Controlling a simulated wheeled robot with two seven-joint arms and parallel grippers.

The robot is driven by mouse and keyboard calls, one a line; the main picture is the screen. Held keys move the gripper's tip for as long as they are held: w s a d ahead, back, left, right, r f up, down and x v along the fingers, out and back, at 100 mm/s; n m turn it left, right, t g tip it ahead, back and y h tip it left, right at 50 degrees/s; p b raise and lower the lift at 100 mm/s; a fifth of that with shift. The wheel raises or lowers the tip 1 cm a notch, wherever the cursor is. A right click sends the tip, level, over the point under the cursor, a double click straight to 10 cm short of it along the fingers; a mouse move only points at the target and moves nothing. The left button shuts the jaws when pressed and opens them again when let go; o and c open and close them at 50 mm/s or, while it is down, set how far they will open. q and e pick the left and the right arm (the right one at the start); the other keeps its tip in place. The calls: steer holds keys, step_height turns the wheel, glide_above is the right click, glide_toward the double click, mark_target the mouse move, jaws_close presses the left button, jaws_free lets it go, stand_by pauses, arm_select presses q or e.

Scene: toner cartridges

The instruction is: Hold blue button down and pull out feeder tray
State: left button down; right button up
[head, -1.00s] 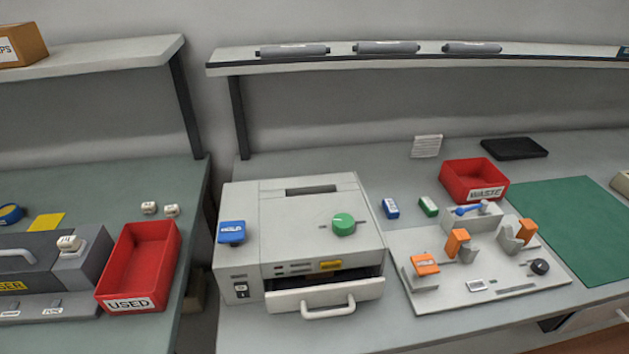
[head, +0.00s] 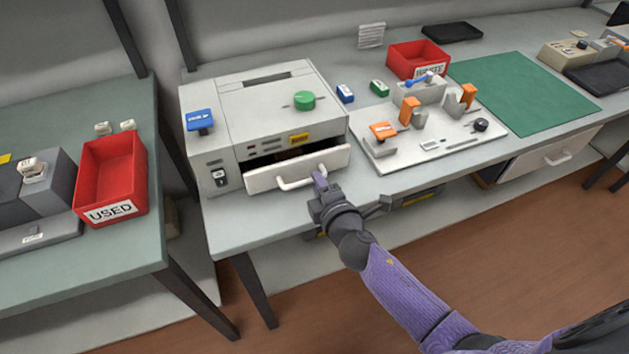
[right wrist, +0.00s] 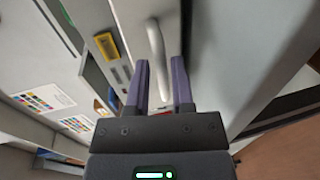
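The grey printer (head: 235,125) stands on the right-hand bench. A blue button (head: 200,119) with a white label sits at its top left corner, with no gripper near it. The feeder tray (head: 328,159) sticks partly out of the front, with a dark gap above it and a curved handle (head: 290,184) on its face. My right gripper (head: 320,180) is at the right end of the handle. In the right wrist view the gripper (right wrist: 160,75) is open, its two purple fingers on either side of the handle (right wrist: 157,45). Contact cannot be told. My left gripper is out of view.
A green knob (head: 304,100) is on the printer top. Right of it is a fixture board (head: 455,150) with orange clamps. A red USED bin (head: 112,180) stands on the left bench, across a gap. A green mat (head: 525,95) lies bare farther right.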

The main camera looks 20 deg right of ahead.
steer(key=shift+x, duration=1.3)
jaws_close()
steer(key=shift+s+f, duration=0.1)
stand_by(0.4)
